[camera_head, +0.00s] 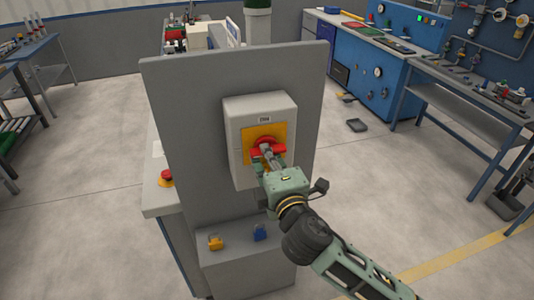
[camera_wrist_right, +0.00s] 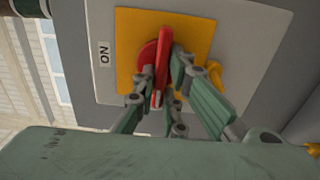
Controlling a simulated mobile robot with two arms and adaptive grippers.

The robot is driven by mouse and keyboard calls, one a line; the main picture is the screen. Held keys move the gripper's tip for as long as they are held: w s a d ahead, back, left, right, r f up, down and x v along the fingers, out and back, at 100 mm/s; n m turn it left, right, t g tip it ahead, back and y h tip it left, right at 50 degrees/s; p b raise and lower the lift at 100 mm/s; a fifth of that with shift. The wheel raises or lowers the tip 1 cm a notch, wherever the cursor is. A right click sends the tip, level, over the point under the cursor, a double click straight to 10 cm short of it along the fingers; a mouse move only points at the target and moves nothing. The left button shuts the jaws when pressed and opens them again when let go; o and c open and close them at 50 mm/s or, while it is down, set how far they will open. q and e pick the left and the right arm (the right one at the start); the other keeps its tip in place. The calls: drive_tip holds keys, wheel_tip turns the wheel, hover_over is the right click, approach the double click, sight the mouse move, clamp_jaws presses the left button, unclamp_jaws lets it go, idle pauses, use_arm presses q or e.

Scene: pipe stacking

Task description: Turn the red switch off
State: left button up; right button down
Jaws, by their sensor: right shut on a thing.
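The red switch (camera_head: 267,147) is a rotary handle on a yellow plate (camera_head: 278,131), set on the front of a pale box (camera_head: 233,140) on a grey upright panel. A label above the plate reads "ON" in the right wrist view (camera_wrist_right: 104,54). The switch handle (camera_wrist_right: 165,44) lies about level, crosswise to the label's up direction. My right gripper (camera_head: 266,153) is at the switch, with its fingers (camera_wrist_right: 161,92) on both sides of the handle, shut on it. The fingers partly hide the handle's near end. My left gripper is not in view.
A yellow padlock (camera_head: 215,243) and a blue padlock (camera_head: 260,232) are on the grey ledge below. A red emergency button (camera_head: 167,174) sits left of the panel. Workbenches (camera_head: 460,95) stand at the right back. The floor around is mostly open.

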idle(0.3)
drive_tip(key=c, duration=1.8)
unclamp_jaws()
drive_tip(key=v, duration=1.2)
